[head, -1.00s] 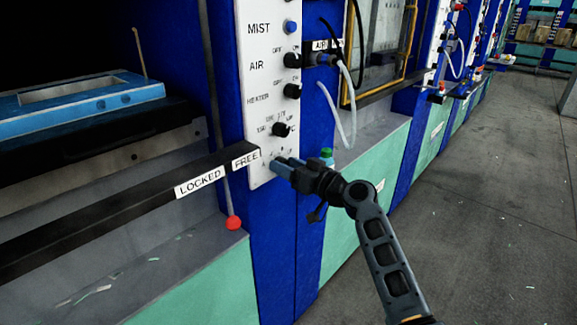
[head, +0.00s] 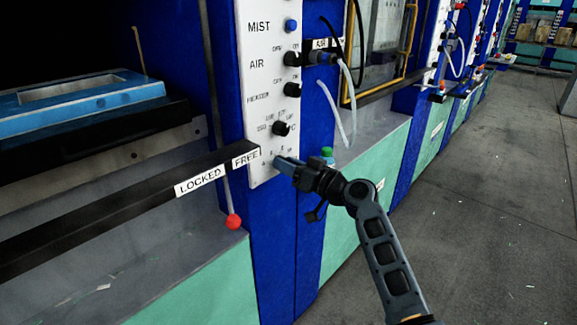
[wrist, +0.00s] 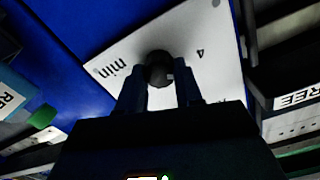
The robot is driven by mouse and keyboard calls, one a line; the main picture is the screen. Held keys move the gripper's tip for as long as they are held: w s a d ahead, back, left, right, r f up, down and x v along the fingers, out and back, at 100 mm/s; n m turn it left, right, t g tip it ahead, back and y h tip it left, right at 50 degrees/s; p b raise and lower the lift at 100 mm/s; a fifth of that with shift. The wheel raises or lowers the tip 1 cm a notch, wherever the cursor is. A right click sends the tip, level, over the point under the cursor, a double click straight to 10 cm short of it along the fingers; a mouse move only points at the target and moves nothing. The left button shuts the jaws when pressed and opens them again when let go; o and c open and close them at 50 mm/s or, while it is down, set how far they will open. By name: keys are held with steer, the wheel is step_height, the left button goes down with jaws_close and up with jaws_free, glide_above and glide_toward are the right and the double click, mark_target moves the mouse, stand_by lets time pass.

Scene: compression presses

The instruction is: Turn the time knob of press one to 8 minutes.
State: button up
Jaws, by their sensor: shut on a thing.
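The white control panel (head: 262,130) of the near press stands upright on a blue post (head: 318,110). My gripper (head: 282,163) reaches its lowest dial from the right. In the wrist view the time knob (wrist: 158,66) is a dark round knob on the panel, beside the printed "min" and a "4". My two fingers (wrist: 160,82) lie on either side of it and are shut on it. A small pale mark shows on the knob's right side, but the exact setting cannot be read. In the head view the fingers hide this knob.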

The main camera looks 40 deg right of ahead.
steer(key=shift+d+f+m+p, duration=0.1)
steer(key=shift+m+p, duration=0.75)
steer(key=shift+m, duration=3.45)
steer(key=shift+d+f+m+p, duration=0.1)
steer(key=shift+m+p, duration=0.7)
steer(key=shift+m, duration=3.5)
steer(key=o, duration=1)
steer(key=shift+o, duration=0.2)
steer(key=s+b, duration=0.1)
steer(key=s, duration=0.7)
